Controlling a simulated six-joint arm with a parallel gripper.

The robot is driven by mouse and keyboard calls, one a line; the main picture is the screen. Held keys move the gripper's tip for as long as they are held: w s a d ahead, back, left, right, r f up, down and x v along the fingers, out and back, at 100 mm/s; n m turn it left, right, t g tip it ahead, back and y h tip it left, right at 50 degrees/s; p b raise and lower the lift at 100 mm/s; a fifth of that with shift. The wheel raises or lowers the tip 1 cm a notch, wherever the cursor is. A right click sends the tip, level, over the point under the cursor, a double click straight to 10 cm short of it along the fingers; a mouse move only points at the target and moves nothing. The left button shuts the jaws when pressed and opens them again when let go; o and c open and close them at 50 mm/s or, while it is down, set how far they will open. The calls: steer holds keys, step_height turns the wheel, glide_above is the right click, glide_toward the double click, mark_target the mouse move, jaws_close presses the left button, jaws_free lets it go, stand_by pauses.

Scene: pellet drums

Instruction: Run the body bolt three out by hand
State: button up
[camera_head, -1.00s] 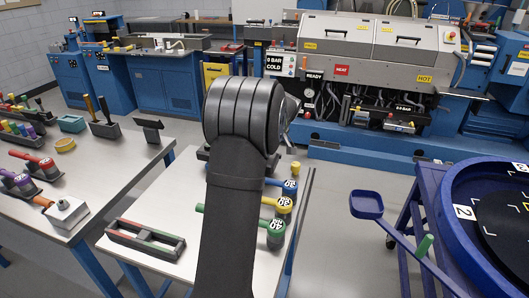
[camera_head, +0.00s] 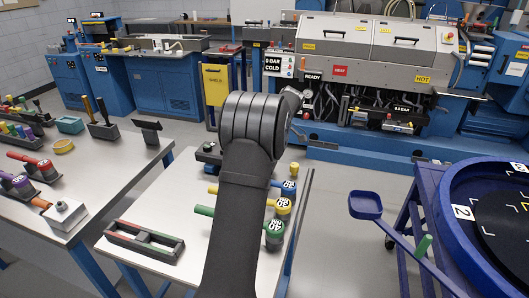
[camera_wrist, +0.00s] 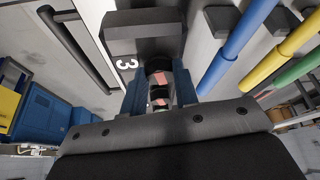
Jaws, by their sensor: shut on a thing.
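In the wrist view my gripper (camera_wrist: 160,97) has its two blue-sided fingers closed around a dark round piece (camera_wrist: 157,65), which appears to be body bolt three. Reddish patches show between the fingers. The piece meets a dark grey block (camera_wrist: 140,28), and a white 3 is marked beside it. How far the bolt stands out of the block cannot be told. In the head view my own arm hides the gripper and the bolt. Part of a dark block (camera_head: 209,152) shows on the bench left of my arm.
Blue, yellow and green-handled tools (camera_head: 283,206) lie on the bench right of my arm. A red and green tray (camera_head: 145,241) lies front left. A second table (camera_head: 95,150) with tools stands left. A blue round drum (camera_head: 455,240) is at right. Open floor lies between.

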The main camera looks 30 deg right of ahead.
steer(key=shift+s+f, duration=0.1)
steer(key=shift+f, duration=0.15)
steer(key=o, duration=1)
steer(key=shift+r, duration=0.1)
steer(key=shift+r, duration=0.2)
steer(key=v, duration=1.7)
steer(key=shift+d, duration=0.15)
steer(key=x, duration=1.7)
steer(key=shift+f, duration=0.1)
